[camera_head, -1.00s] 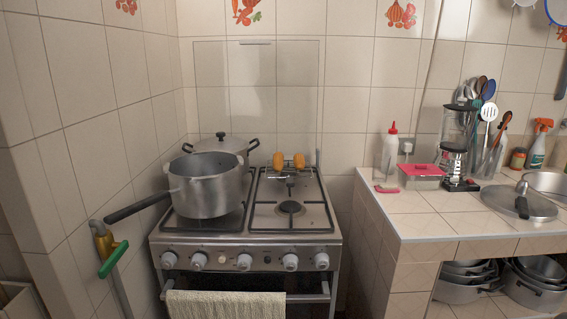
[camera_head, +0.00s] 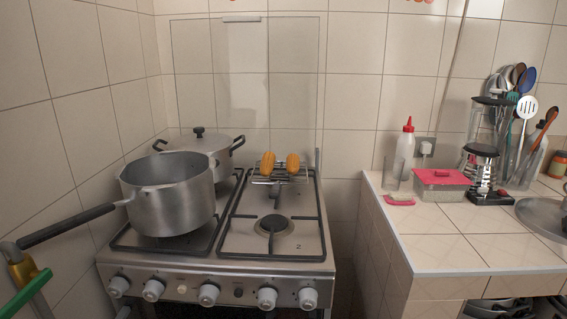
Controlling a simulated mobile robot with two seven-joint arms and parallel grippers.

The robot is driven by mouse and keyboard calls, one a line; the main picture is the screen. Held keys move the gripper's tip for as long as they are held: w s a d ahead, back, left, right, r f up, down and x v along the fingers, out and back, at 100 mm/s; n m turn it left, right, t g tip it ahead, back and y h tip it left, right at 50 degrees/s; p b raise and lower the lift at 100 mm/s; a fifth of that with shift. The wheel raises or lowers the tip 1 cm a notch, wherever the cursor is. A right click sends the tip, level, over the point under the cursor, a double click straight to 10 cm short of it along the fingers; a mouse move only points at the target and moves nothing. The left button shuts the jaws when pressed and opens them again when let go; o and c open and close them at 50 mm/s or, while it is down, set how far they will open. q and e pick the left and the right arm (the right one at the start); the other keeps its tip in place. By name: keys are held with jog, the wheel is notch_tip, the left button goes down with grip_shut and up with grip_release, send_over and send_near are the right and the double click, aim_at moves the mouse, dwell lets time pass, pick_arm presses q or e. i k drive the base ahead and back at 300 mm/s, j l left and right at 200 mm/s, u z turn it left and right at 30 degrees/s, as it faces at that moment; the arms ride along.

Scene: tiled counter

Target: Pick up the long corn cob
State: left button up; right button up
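Two yellow-orange corn cobs rest on a small wire rack (camera_head: 278,179) over the back right burner of the stove. The left corn cob (camera_head: 267,163) looks slightly longer than the right corn cob (camera_head: 293,163), but the difference is small from here. Both stand out upright against the tiled wall, side by side with a gap between them. Neither of my grippers is in view.
A large pot (camera_head: 168,196) with a long black handle sits on the front left burner, its handle sticking out left. A lidded pot (camera_head: 200,150) stands behind it. The front right burner (camera_head: 273,226) is bare. A tiled counter (camera_head: 440,252) holds bottles and utensils at right.

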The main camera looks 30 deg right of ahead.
aim_at(268, 162)
jog(key=i+l, duration=0.1)
jog(key=l, duration=0.25)
jog(key=i+l, duration=0.1)
jog(key=l, duration=0.25)
jog(key=k+l+u, duration=0.1)
jog(key=l+u, duration=0.3)
jog(key=l, duration=0.25)
